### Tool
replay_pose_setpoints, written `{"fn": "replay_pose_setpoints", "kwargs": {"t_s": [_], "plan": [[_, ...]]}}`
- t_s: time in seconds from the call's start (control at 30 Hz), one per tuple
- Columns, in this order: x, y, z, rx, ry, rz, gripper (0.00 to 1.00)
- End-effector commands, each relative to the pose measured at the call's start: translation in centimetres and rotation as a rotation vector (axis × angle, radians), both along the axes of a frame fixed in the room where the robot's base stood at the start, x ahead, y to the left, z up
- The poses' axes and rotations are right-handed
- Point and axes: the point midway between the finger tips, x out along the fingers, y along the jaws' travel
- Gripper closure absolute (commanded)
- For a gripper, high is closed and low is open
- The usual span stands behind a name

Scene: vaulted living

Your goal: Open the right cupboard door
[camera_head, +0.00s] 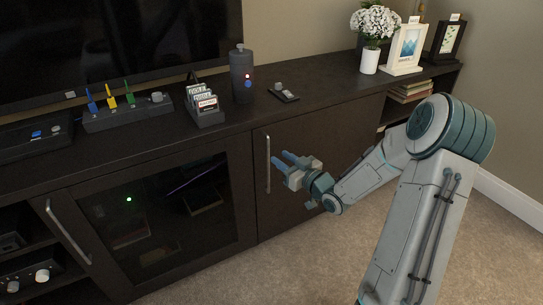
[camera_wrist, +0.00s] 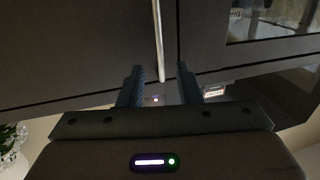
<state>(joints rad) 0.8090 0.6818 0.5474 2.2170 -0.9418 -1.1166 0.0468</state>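The right cupboard door (camera_head: 310,150) is a plain dark wood panel and looks closed. Its slim vertical metal handle (camera_head: 268,165) is near the door's left edge. My gripper (camera_head: 281,160) is just right of the handle in the head view, pointing at the door. In the wrist view, my gripper (camera_wrist: 159,80) has its two blue-grey fingers apart. The handle (camera_wrist: 157,40) lines up with the gap between them, a little nearer the left finger. No contact between fingers and handle is visible, and I cannot tell the exact depth.
A glass cupboard door (camera_head: 160,220) with its own handle (camera_head: 68,232) is to the left. The cabinet top (camera_head: 330,85) carries a dark canister (camera_head: 242,75), a card rack (camera_head: 205,106) and a flower vase (camera_head: 370,59). An open shelf with books (camera_head: 410,91) is at right. Carpet (camera_head: 300,265) in front is clear.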

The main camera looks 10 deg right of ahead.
Motion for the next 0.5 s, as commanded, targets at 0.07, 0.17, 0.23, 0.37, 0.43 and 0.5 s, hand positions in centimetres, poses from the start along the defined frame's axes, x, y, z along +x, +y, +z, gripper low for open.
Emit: {"fn": "replay_pose_setpoints", "kwargs": {"t_s": [0.07, 0.17, 0.23, 0.37, 0.43, 0.5], "plan": [[1.5, 0.9, -0.3, 0.0, -0.002, 0.002, 0.69], [2.9, 1.7, -0.2, 0.0, -0.001, 0.001, 0.69], [3.7, 2.1, -0.2, 0.0, -0.001, 0.001, 0.69], [4.6, 2.6, -0.1, 0.001, 0.0, 0.0, 0.69], [4.9, 2.8, 0.0, 0.001, 0.0, -0.001, 0.69], [5.0, 2.8, 0.0, 0.001, 0.0, -0.001, 0.69]]}}
